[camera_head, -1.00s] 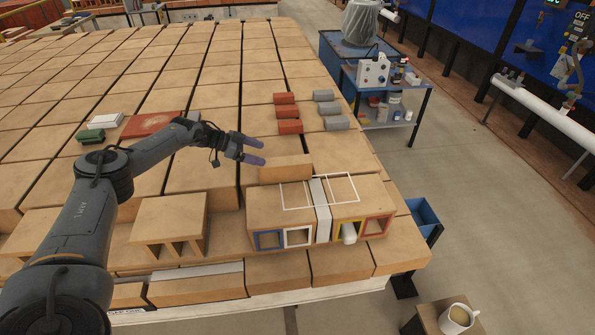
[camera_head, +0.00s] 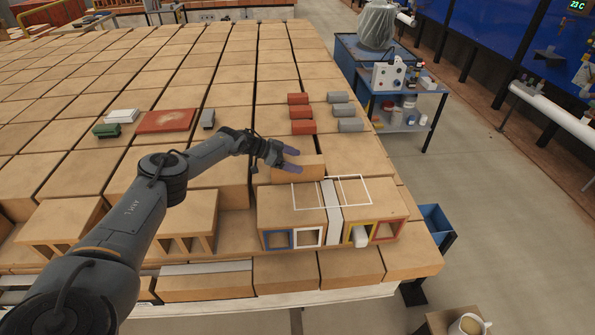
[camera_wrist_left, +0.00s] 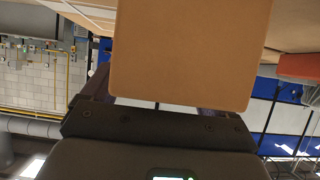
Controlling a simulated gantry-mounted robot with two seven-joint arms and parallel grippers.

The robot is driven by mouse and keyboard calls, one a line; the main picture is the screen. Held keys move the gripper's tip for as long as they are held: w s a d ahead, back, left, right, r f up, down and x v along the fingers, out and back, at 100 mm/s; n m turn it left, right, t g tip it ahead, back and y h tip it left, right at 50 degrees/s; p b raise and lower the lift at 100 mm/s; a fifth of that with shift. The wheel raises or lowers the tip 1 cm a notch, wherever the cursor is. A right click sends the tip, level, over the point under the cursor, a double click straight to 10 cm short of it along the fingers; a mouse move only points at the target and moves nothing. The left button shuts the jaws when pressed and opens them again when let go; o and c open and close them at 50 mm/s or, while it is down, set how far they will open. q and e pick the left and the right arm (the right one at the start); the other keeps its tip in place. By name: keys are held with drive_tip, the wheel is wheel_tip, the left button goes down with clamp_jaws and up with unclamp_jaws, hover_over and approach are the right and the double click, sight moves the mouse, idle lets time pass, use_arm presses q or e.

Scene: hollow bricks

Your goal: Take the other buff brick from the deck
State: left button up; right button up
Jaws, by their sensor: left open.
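A buff brick (camera_head: 305,173) lies on the deck (camera_head: 232,172), just behind the block with coloured openings. It also shows large in the left wrist view (camera_wrist_left: 190,55), directly in front of my left gripper. My left gripper (camera_head: 295,160) reaches it from the left in the head view. Its dark purple-grey fingers are open, one at the brick's far side and one over its near left part. Whether they touch it I cannot tell. My right gripper is not in view.
The block (camera_head: 290,215) has blue, white, yellow and red framed openings, white outlines on top and a pale strip (camera_head: 334,205). Red bricks (camera_head: 302,127) and grey bricks (camera_head: 345,110) stand behind. A hollow buff block (camera_head: 175,215) stands left. A red plate (camera_head: 166,121) lies far left.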

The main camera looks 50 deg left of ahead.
use_arm(q)
drive_tip(key=c, duration=1.5)
drive_tip(key=shift+r, duration=0.1)
drive_tip(key=shift+c, duration=0.2)
drive_tip(key=shift+r, duration=0.1)
